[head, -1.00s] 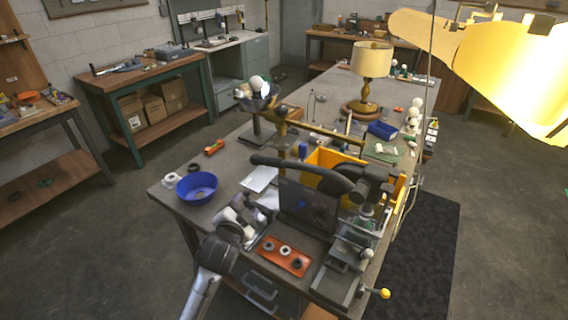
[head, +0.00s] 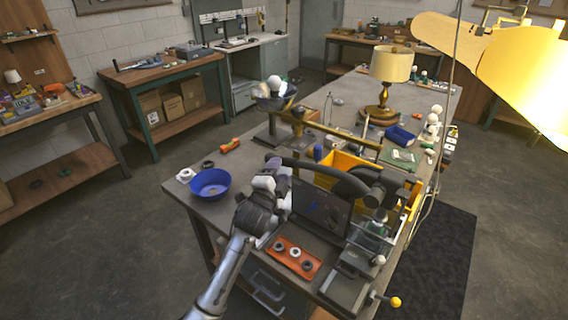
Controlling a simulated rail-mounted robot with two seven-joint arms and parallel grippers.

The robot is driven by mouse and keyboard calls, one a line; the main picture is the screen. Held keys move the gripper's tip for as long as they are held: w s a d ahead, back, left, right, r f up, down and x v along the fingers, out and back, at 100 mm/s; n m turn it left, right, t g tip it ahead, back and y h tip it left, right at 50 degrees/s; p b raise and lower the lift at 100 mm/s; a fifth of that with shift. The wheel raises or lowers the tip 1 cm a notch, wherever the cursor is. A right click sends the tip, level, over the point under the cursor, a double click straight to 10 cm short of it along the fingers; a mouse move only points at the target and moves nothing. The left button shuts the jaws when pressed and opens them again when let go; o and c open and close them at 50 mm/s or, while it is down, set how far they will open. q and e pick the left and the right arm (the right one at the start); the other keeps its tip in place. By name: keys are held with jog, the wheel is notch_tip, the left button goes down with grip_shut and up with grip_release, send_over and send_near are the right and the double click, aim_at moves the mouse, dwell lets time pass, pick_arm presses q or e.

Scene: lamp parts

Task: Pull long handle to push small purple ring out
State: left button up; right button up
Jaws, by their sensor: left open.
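A long dark curved handle (head: 318,170) belongs to a black press-like device (head: 372,190) on the workbench. Its free end points left. My left gripper (head: 270,170) is at that free end, open, with its fingers close to the handle; I cannot tell whether they touch it. I cannot make out the small purple ring; it may be hidden or too small to see. My right gripper is not in view.
A blue bowl (head: 210,183) stands left of my left arm. An orange tray (head: 293,258) with several rings lies at the front. A yellow bin (head: 345,163) is behind the handle. A yellow-knobbed lever (head: 395,302) sticks out front right. A lit lamp shade (head: 530,75) hangs at upper right.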

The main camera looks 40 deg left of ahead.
pick_arm(q)
jog(key=shift+x, duration=2.3)
jog(key=shift+c, duration=0.4)
grip_shut()
